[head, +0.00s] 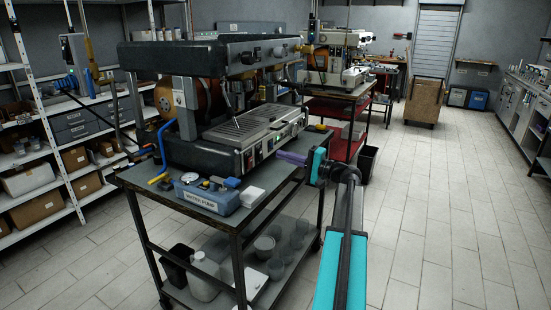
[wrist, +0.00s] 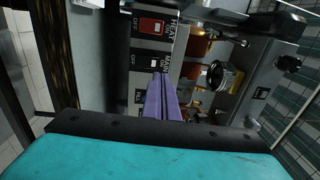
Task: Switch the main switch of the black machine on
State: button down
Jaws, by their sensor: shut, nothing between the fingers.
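The black espresso machine (head: 215,144) stands on a metal cart. Its front panel also fills the upper middle of the wrist view (wrist: 178,60). There, a dark main switch (wrist: 155,62) sits beside the printed word MAIN, with a lit red HEAT switch (wrist: 151,26) above it in the picture. I cannot tell which way the main switch is set. My gripper (head: 284,156) has purple fingers, shut and empty, pointing at the machine's front. In the wrist view the fingertips (wrist: 160,80) are just below the main switch and partly cover the panel; contact cannot be told.
A blue water pump box (head: 208,195) sits on the cart's top (head: 240,218) at its near end. Cups and jugs stand on the lower shelf. A second cart (head: 345,146) with another machine is behind. The tiled floor (head: 440,220) to the right is clear.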

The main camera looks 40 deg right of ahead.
jog(key=r+b+v, duration=0.1)
jog(key=v, duration=0.6)
jog(key=shift+s+r, duration=0.2)
jog(key=shift+s, duration=0.15)
jog(key=shift+d, duration=0.1)
